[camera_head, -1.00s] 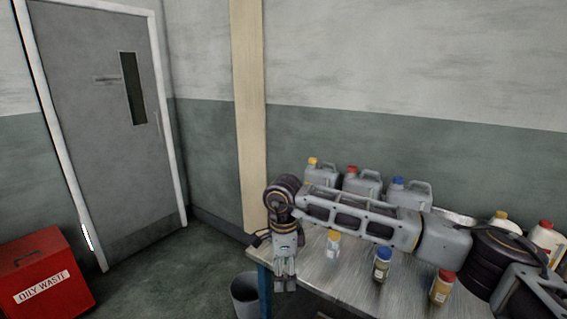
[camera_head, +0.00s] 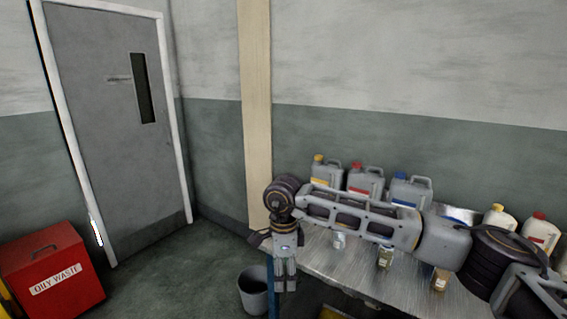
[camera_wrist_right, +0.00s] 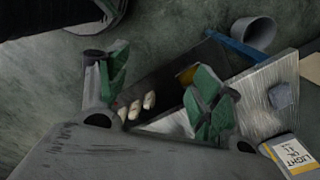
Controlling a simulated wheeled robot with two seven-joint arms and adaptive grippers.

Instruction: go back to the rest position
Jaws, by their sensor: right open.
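My right arm reaches across the head view from the lower right. Its right gripper (camera_head: 285,287) hangs downward off the left end of the workbench (camera_head: 345,270), with nothing between its fingers. In the right wrist view its two green-padded fingers (camera_wrist_right: 160,88) stand apart and empty. The bench's metal top and a bottle labelled as light oil (camera_wrist_right: 291,154) show beyond them. My left gripper is not in view.
Three grey jugs (camera_head: 366,181) stand at the bench's back. Three small bottles (camera_head: 385,258) stand at the front, partly hidden by my arm. A grey bucket (camera_head: 253,294) is on the floor. A red oily waste bin (camera_head: 55,270) stands left near the door (camera_head: 115,130).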

